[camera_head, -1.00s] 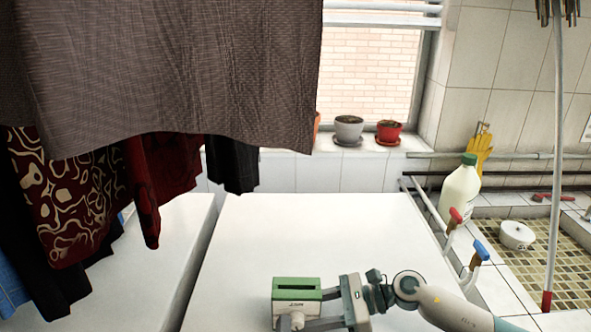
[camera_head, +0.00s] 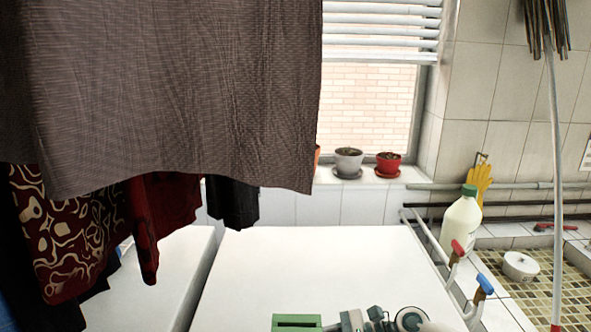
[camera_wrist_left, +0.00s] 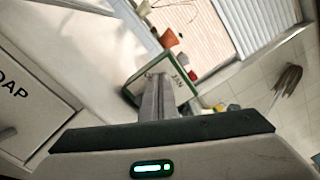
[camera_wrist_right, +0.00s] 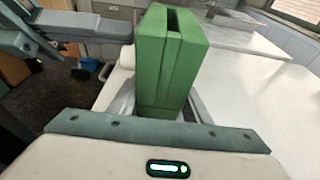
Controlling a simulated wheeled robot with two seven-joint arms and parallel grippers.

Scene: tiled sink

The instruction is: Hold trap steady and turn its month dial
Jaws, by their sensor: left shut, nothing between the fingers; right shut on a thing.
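The green trap (camera_head: 297,322) shows only its top at the bottom edge of the head view. In the right wrist view the trap (camera_wrist_right: 172,60) is a green block with a slot in its top. My right gripper (camera_wrist_right: 165,108) is shut on it. In the left wrist view the trap's pale face with a green edge (camera_wrist_left: 136,82) carries letters, of which "JAN" can be read. My left gripper (camera_wrist_left: 158,82) is shut and empty, its fingers in front of that face. Whether the fingertips touch it I cannot tell. The dial is hidden or too small to make out.
A white worktop (camera_head: 320,265) lies clear behind the trap. Dark cloths (camera_head: 180,110) hang at the left. A bottle (camera_head: 461,222) and taps (camera_head: 482,287) stand at the right by the tiled sink. A box lettered "OAP" (camera_wrist_left: 40,85) is at left in the left wrist view.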

